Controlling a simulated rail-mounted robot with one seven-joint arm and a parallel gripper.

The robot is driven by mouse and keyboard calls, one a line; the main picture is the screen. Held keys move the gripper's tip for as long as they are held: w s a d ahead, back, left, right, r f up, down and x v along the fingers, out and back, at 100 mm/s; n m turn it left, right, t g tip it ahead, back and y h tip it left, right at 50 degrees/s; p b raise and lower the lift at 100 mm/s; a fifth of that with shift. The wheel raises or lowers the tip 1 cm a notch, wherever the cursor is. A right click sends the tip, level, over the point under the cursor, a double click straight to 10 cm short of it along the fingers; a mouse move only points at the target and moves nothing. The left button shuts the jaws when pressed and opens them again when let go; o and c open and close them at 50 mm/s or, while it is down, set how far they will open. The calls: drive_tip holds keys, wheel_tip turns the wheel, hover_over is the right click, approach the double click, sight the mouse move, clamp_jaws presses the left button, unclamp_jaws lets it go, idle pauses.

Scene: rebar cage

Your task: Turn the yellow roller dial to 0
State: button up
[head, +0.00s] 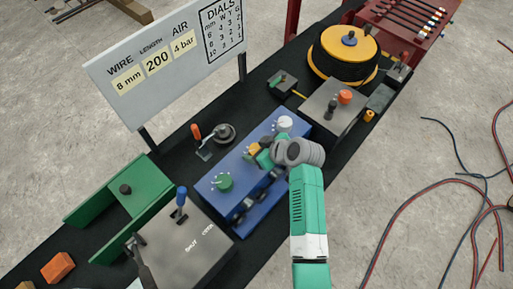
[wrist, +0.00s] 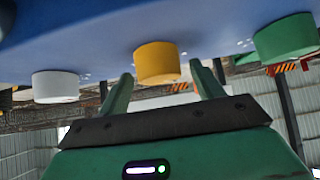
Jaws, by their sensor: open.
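The yellow roller dial (head: 252,149) is on top of the blue box (head: 205,187), between a white dial (head: 284,123) and a green dial (head: 223,181). My gripper (head: 262,156) is at the yellow dial and partly hides it in the head view. In the wrist view my gripper (wrist: 161,72) is open, with one finger on each side of the yellow dial (wrist: 157,62). Small gaps show between the fingers and the dial. The dial's setting and marks are too small to read.
A white sign (head: 165,60) behind shows wire 8 mm, length 200, air 4 bar and a dials table, whose small figures are hard to read. A grey box with a blue lever (head: 181,203) stands at left, and a grey box with an orange knob (head: 345,97) at right.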

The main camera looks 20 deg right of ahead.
drive_tip(key=v, duration=0.7)
drive_tip(key=shift+s+f, duration=0.1)
drive_tip(key=shift+s, duration=0.05)
